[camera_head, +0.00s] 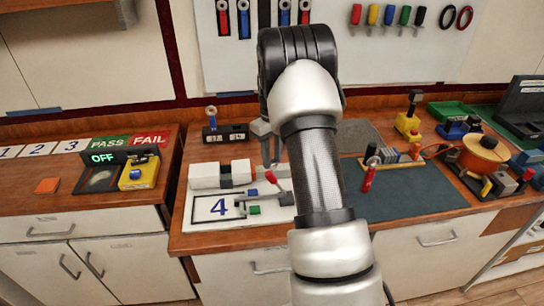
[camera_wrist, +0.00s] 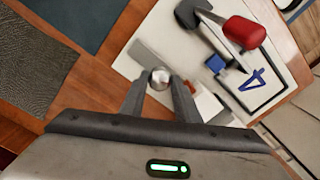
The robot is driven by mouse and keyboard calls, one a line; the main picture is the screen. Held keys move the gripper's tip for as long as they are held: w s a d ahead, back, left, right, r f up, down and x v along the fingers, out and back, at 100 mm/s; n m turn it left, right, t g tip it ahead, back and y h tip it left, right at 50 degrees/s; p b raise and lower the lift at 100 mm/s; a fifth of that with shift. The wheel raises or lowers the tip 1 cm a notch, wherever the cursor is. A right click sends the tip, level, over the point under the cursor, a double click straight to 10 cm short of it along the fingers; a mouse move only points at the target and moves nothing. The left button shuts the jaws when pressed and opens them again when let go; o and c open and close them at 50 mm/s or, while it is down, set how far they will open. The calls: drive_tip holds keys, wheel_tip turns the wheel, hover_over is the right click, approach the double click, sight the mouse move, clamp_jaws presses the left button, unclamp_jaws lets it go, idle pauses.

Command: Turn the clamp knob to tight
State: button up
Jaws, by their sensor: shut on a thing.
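A silver rounded knob (camera_wrist: 160,77), which looks like the clamp knob, sits between my gripper's fingertips (camera_wrist: 159,90) in the wrist view. My gripper is shut on it. Beside it lies a white board marked 4 (camera_wrist: 262,97) with a toggle clamp that has a red handle (camera_wrist: 243,32). In the head view my gripper (camera_head: 270,162) points down over the back of this board (camera_head: 188,220), and the red handle (camera_head: 271,177) is just below it. The knob cannot be made out there. I see no mark showing how far the knob is turned.
White blocks (camera_head: 205,176) stand left of my gripper, with a small black device (camera_head: 225,134) behind. A dark mat (camera_head: 425,189) with a red-handled tool (camera_head: 368,180) lies right of my arm. An orange pot (camera_head: 482,153) and yellow tools stand farther right.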

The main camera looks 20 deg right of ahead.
sight(272, 161)
drive_tip(key=m, duration=0.7)
drive_tip(key=shift+r, duration=0.1)
drive_tip(key=m+p, duration=0.1)
drive_tip(key=m, duration=0.5)
drive_tip(key=shift+m, duration=0.3)
drive_tip(key=shift+w, duration=0.1)
drive_tip(key=o, duration=1)
drive_tip(key=shift+o, duration=0.2)
wheel_tip(272, 161, up, 17)
drive_tip(key=shift+r+p, duration=0.15)
drive_tip(key=shift+p, duration=0.25)
